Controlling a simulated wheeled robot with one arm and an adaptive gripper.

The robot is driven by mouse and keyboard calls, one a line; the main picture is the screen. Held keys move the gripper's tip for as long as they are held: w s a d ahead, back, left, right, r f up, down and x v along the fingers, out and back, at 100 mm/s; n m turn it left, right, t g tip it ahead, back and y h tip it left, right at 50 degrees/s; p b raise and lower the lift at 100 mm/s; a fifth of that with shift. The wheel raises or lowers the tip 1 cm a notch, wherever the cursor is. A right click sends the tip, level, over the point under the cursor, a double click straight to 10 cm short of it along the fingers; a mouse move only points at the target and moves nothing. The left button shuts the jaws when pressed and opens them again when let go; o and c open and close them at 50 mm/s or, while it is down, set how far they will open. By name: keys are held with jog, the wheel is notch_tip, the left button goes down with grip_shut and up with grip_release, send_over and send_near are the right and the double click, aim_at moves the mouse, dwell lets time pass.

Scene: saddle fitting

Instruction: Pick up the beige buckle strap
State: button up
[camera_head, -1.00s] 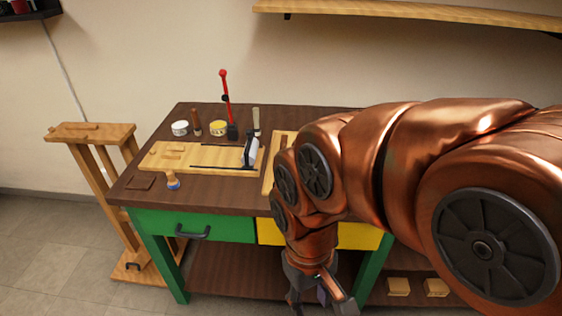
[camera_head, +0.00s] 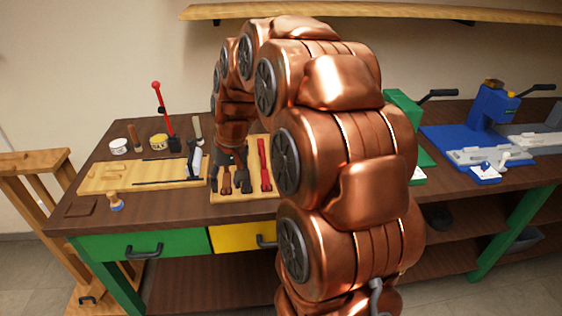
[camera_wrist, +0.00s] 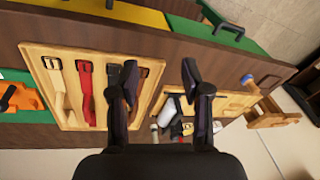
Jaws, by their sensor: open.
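The beige buckle strap (camera_wrist: 58,92) lies on a light wooden board (camera_wrist: 70,126) in the wrist view, at the far left of a row of straps, with a dark buckle at its top end. A red strap (camera_wrist: 86,95) lies beside it, then dark brown straps partly covered by a finger. My gripper (camera_wrist: 160,78) is open and empty, with its fingers over the board's right part, away from the beige strap. In the head view my gripper (camera_head: 229,166) is above the board's left part; my arm hides the board's right end, and I cannot see the beige strap there.
Left of the board, a wooden panel (camera_head: 110,176) carries a white-and-black tool (camera_head: 194,158). A red-handled tool (camera_head: 163,112), a white tub (camera_head: 118,146) and a yellow tub (camera_head: 159,141) stand behind it. Green and blue presses (camera_head: 490,108) stand right of my arm.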

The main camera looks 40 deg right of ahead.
jog(key=w+d+f+m+t+h, duration=0.1)
jog(key=w+d+f, duration=0.15)
jog(key=d, duration=0.75)
jog(key=w+d+f+m+t, duration=0.1)
jog(key=w+d+m, duration=0.15)
jog(key=d, duration=0.75)
jog(key=w+d+f+m+t+h, duration=0.1)
jog(key=w+d+f, duration=0.15)
jog(key=d, duration=0.75)
jog(key=shift+w+r+p+x, duration=0.15)
jog(key=shift+p+x, duration=0.35)
jog(key=shift+x, duration=0.7)
jog(key=shift+w+p+x, duration=0.15)
jog(key=shift+p+x, duration=0.3)
jog(key=shift+x, duration=0.75)
jog(key=shift+w+r+p+x, duration=0.15)
jog(key=shift+p+x, duration=0.35)
jog(key=shift+x, duration=0.7)
jog(key=shift+a+f, duration=0.1)
jog(key=shift+a, duration=0.05)
jog(key=shift+c, duration=0.4)
grip_shut()
